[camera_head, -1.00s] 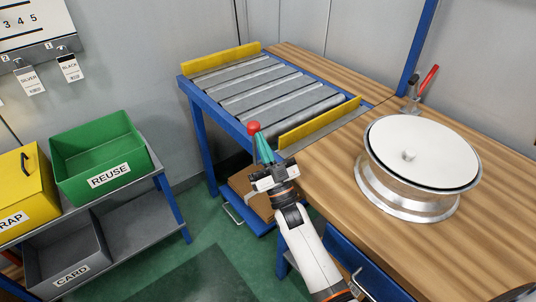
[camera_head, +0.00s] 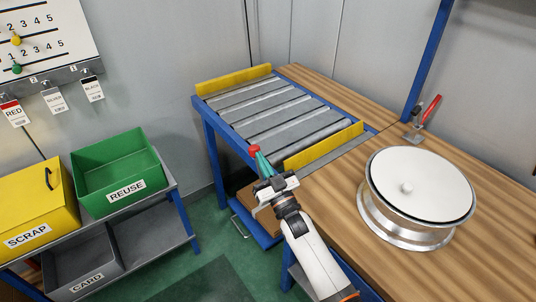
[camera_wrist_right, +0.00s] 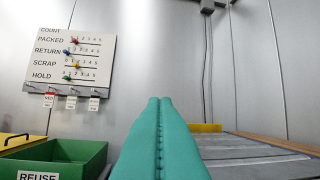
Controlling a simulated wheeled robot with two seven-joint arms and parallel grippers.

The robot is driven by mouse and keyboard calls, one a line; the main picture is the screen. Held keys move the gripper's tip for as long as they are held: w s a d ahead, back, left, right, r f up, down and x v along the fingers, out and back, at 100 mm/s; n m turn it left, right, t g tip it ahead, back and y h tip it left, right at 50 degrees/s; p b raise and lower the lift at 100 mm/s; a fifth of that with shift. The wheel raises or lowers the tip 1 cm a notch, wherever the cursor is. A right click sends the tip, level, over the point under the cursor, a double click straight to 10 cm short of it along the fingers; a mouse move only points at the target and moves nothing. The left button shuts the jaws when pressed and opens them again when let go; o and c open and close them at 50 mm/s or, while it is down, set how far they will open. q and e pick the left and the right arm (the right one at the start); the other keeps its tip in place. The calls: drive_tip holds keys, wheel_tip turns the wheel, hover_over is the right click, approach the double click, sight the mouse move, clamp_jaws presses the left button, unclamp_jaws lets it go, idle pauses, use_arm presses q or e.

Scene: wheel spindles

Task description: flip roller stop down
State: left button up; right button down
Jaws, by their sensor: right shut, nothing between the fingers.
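A red ball knob (camera_head: 254,149), which appears to belong to the roller stop, shows at the front left edge of the roller conveyor (camera_head: 232,121), near the left end of the front yellow bar (camera_head: 323,146). The rest of the stop is hidden. My right gripper (camera_head: 258,157) has teal fingers, shut and empty, with their tips right at the knob; I cannot tell whether they touch it. In the right wrist view the shut fingers (camera_wrist_right: 160,102) point ahead and the knob is not visible. My left gripper is out of view.
A wheel (camera_head: 418,190) lies on the wooden bench (camera_head: 480,150) at right, with a red-handled clamp (camera_head: 424,118) behind it. Green REUSE (camera_head: 118,172), yellow SCRAP (camera_head: 38,210) and grey CARD (camera_head: 82,262) bins sit on a rack at left. A count board (camera_wrist_right: 70,58) hangs on the wall.

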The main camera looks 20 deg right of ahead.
sight(254, 152)
drive_tip(key=w+g+p, duration=0.1)
drive_tip(key=p, duration=0.1)
drive_tip(key=w+a+g+p, duration=0.1)
drive_tip(key=p, duration=0.1)
drive_tip(key=w+g+p, duration=0.1)
drive_tip(key=shift+w+a+r+n+g+p, duration=0.15)
drive_tip(key=shift+w+r+n+g+p, duration=0.15)
drive_tip(key=shift+w+g+p, duration=0.1)
drive_tip(key=w+a+f+g+h, duration=0.2)
drive_tip(key=w+f+g, duration=0.5)
drive_tip(key=f, duration=0.1)
drive_tip(key=shift+w+a+n+h, duration=0.25)
drive_tip(key=shift+a+n+h, duration=0.05)
drive_tip(key=shift+a, duration=0.1)
drive_tip(key=shift+f, duration=0.1)
